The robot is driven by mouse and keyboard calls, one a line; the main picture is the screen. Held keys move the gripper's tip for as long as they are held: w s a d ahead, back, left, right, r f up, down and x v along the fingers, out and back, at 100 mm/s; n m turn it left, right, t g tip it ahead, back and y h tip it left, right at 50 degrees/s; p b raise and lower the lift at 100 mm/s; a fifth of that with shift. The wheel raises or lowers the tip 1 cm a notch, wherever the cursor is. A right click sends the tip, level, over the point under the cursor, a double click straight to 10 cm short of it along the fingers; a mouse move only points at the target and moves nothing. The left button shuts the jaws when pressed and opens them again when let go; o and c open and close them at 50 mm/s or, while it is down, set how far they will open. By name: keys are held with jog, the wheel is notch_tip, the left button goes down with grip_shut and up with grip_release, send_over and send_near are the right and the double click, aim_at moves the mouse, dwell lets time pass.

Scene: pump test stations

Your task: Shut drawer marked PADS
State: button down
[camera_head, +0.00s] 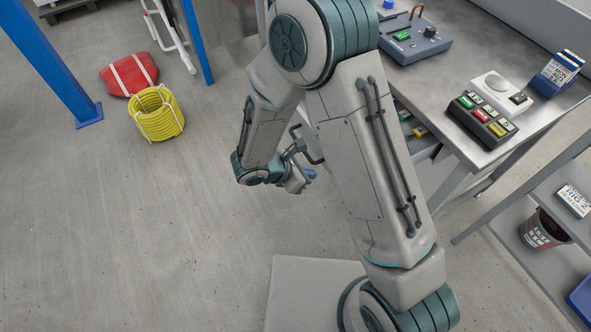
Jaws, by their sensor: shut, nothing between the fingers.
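My gripper (303,182) is low beside the bench, left of my upper arm link, and looks small and partly hidden by my own arm. It is shut and empty. Part of what seems to be an open drawer (424,149) shows under the bench top, just right of my arm, with green and yellow items near it. My arm covers most of it. I cannot read a PADS mark, and I cannot tell whether my gripper touches the drawer.
The metal bench (455,75) holds a blue-grey device (414,42), a button box (483,118) and a blue label holder (557,72). A shelf rack (530,262) stands at lower right. A yellow hose coil (158,114) and red bag (128,73) lie at left. Open floor lies between.

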jog(key=w+d, duration=0.2)
jog(key=d, duration=0.1)
jog(key=shift+w+d+p, duration=0.2)
jog(key=shift+d+p, duration=0.05)
jog(key=shift+p, duration=0.05)
jog(key=shift+w+d+f, duration=0.1)
